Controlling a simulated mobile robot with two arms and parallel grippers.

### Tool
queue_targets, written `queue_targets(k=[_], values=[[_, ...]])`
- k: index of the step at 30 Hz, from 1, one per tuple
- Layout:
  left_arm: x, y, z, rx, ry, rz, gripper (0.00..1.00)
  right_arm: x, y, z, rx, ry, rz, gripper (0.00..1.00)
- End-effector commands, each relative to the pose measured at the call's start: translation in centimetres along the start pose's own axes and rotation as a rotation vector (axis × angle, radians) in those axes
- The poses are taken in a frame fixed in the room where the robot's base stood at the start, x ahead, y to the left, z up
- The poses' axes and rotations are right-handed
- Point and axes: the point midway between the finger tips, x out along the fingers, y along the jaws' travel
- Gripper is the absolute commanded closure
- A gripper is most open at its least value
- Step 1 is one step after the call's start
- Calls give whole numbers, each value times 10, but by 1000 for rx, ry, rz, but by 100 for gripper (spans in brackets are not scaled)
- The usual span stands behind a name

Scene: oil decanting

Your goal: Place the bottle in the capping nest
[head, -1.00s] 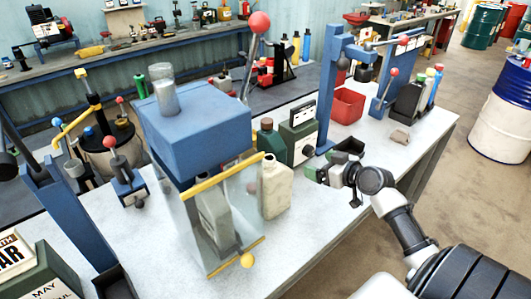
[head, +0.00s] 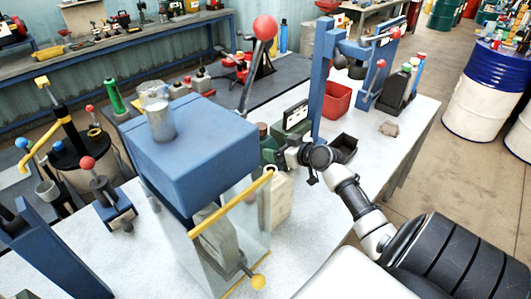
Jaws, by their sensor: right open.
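A cream bottle (head: 282,199) stands upright on the pale bench, just right of the blue machine's clear guard. A grey bottle (head: 222,238) stands behind the guard, under the blue housing (head: 190,148). A dark green bottle (head: 264,131) is partly hidden behind my right gripper. My right gripper (head: 278,158) is open, over or just behind the cream bottle's top; I cannot tell whether it touches. A black open-topped holder (head: 345,143) stands at the foot of the blue column; I cannot tell whether it is the capping nest. My left gripper is out of view.
The blue column (head: 322,80) rises behind my right gripper. A red bin (head: 336,99) stands behind it. The guard's yellow bar (head: 232,205) lies close left of the cream bottle. The bench's right part is mostly clear around a small grey block (head: 389,129).

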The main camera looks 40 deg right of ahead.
Motion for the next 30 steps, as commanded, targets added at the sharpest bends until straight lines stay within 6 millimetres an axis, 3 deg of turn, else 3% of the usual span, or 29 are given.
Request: queue_targets(k=[8, 12, 21, 23, 30], values=[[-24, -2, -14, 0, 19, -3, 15, 32, -4, -7, 7, 0, -1, 11], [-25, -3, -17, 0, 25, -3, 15, 48, -3, -3, 3, -1, 1, 11], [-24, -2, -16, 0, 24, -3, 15, 53, -3, -1, 0, -1, 0, 11], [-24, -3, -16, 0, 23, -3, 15, 53, -3, -1, 0, -2, 0, 17], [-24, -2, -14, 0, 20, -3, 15, 53, -3, -1, 0, -2, 0, 53]])
